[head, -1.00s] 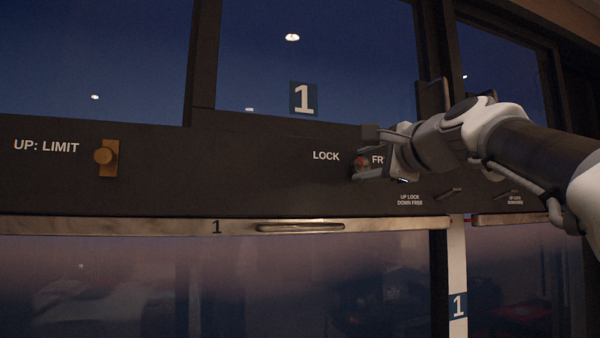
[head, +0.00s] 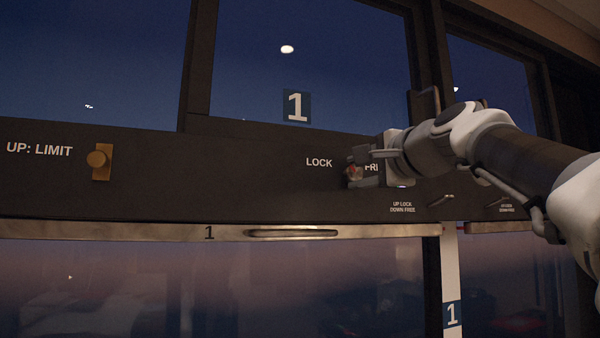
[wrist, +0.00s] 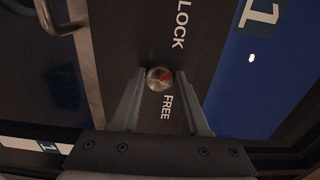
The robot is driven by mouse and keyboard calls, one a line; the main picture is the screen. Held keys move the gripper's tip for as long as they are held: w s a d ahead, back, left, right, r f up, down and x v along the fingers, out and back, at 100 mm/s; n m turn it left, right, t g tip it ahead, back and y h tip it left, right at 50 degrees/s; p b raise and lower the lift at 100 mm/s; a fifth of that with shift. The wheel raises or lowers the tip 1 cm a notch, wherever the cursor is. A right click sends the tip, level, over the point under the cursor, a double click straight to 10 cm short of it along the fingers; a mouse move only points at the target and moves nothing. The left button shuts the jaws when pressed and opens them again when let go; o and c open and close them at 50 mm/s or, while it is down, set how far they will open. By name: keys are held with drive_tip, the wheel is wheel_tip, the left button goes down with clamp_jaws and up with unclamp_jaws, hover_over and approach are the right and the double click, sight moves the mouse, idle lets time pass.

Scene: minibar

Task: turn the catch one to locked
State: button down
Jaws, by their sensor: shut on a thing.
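The catch one is a small round metal knob with a red mark (wrist: 159,77), between the words LOCK and FREE on the dark rail. In the head view the knob (head: 354,172) is partly hidden by my fingers. My gripper (head: 360,167) reaches in from the right and is shut on the knob. In the wrist view the fingertips of my gripper (wrist: 159,75) lie on either side of the knob, with LOCK beyond it and FREE between the fingers. The red mark lies on the right part of the knob's face in that view.
Below runs a metal bar with a handle (head: 292,233). A small lever (head: 440,200) is under my arm. Window glass (head: 310,60) lies above, marked 1.

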drive_tip(key=shift+c, duration=2)
unclamp_jaws()
drive_tip(key=b+v, duration=0.2)
drive_tip(key=v, duration=1.5)
drive_tip(key=shift+s, duration=0.2)
